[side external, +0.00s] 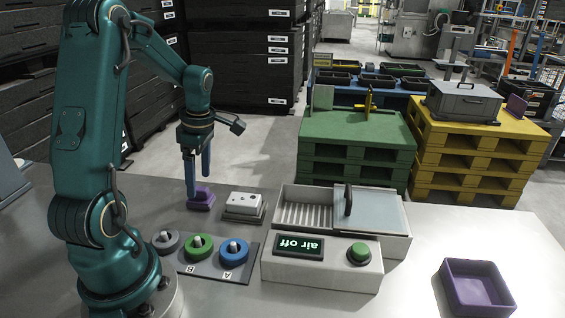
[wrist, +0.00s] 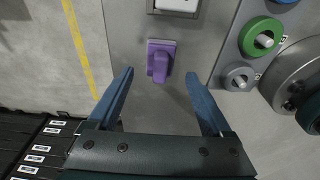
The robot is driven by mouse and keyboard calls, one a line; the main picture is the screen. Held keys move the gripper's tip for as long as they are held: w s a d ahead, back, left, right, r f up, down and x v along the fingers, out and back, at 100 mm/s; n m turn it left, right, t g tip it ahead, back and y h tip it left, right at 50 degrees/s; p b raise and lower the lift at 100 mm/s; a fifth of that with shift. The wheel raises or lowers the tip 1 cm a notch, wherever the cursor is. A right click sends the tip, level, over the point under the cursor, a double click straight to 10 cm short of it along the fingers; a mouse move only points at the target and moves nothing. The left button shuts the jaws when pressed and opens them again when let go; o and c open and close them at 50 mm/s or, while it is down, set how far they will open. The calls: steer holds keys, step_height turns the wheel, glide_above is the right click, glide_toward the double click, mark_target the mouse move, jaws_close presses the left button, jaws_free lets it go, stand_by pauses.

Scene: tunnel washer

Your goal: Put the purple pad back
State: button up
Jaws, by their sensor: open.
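The purple pad (side external: 201,197), a small block with a raised grip, sits on the grey table left of a white-topped block. It also shows in the wrist view (wrist: 160,52), upper middle. My gripper (side external: 198,188) points down at the pad, open and empty. In the wrist view its two blue fingers (wrist: 159,74) stand apart, with the pad between and slightly beyond their tips. I cannot tell the exact height of the tips over the table. An open, empty purple tray (side external: 456,291) stands at the table's right front.
The white-topped block (side external: 243,201) stands right of the pad. A plate with grey, green and blue rings (side external: 234,252) lies in front. A box reading "air off" (side external: 333,270) and a ribbed, part-covered bin (side external: 304,215) stand mid-table. The table between bin and purple tray is clear.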

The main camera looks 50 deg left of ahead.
mark_target(206, 189)
steer(key=w+d+r+m+t, duration=0.2)
steer(key=d+r+m, duration=0.55)
steer(key=r, duration=0.25)
steer(key=s+d+m+t, duration=0.2)
steer(key=d+m, duration=0.5)
steer(key=m, duration=0.2)
steer(key=s+d+m+t+h, duration=0.1)
steer(key=s+d+m+t, duration=0.1)
steer(key=d+m, duration=0.5)
steer(key=s+m, duration=0.1)
steer(key=m, duration=0.2)
steer(key=shift+s+d+r+t, duration=0.25)
steer(key=shift+d+t, duration=0.15)
